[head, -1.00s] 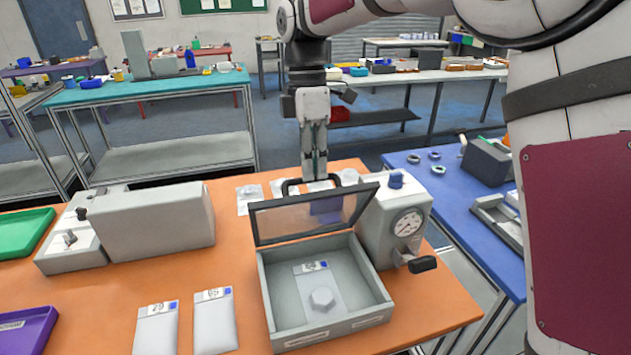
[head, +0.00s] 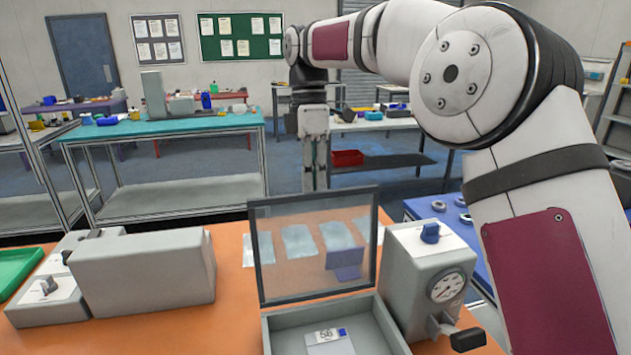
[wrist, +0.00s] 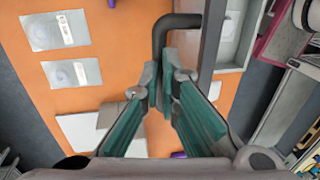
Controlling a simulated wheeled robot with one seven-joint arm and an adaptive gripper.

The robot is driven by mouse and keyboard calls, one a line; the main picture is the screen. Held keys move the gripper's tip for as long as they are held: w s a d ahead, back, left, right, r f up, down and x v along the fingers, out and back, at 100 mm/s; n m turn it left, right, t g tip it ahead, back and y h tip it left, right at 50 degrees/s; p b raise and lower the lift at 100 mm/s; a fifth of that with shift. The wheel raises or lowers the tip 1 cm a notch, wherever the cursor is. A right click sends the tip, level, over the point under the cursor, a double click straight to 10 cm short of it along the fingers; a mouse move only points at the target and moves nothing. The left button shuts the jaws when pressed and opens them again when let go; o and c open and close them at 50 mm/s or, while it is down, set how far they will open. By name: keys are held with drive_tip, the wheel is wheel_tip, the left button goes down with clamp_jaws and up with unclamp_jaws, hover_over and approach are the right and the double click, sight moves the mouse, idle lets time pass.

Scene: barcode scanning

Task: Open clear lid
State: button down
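The clear lid (head: 313,252) is a dark-framed transparent panel standing raised, close to upright, at the back of the grey box (head: 378,325). In the wrist view the lid's frame (wrist: 211,45) shows nearly edge-on, with its black bar handle (wrist: 165,38) sticking out to the left. My gripper (head: 315,185) is behind the lid's top edge in the head view. In the wrist view my gripper's teal fingers (wrist: 163,82) close around the handle's bar. The handle is hidden in the head view. A labelled packet (head: 326,336) lies inside the box.
A grey machine with a dial (head: 433,270) stands close at the box's right. A long grey device (head: 143,274) stands on the orange table (head: 232,330) to the left. Flat packets (head: 298,242) lie behind the lid and show through it.

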drive_tip(key=shift+w+f, duration=0.35)
drive_tip(key=shift+f, duration=0.45)
drive_tip(key=shift+w+f, duration=0.35)
drive_tip(key=shift+f, duration=0.45)
drive_tip(key=c, duration=0.9)
unclamp_jaws()
drive_tip(key=shift+w+a+f, duration=0.15)
drive_tip(key=shift+w+f, duration=0.15)
drive_tip(key=shift+w, duration=0.2)
drive_tip(key=shift+s+r, duration=0.1)
drive_tip(key=shift+r, duration=0.05)
drive_tip(key=shift+c, duration=0.2)
drive_tip(key=shift+r, duration=0.1)
drive_tip(key=shift+c, duration=0.6)
drive_tip(key=shift+a+r, duration=0.1)
drive_tip(key=shift+r, duration=0.3)
drive_tip(key=shift+c, duration=0.6)
drive_tip(key=r, duration=0.3)
drive_tip(key=w+r, duration=0.1)
drive_tip(key=r, duration=0.1)
drive_tip(key=shift+a+r, duration=0.15)
drive_tip(key=shift+a, duration=0.05)
drive_tip(key=c, duration=0.5)
drive_tip(key=shift+r, duration=0.8)
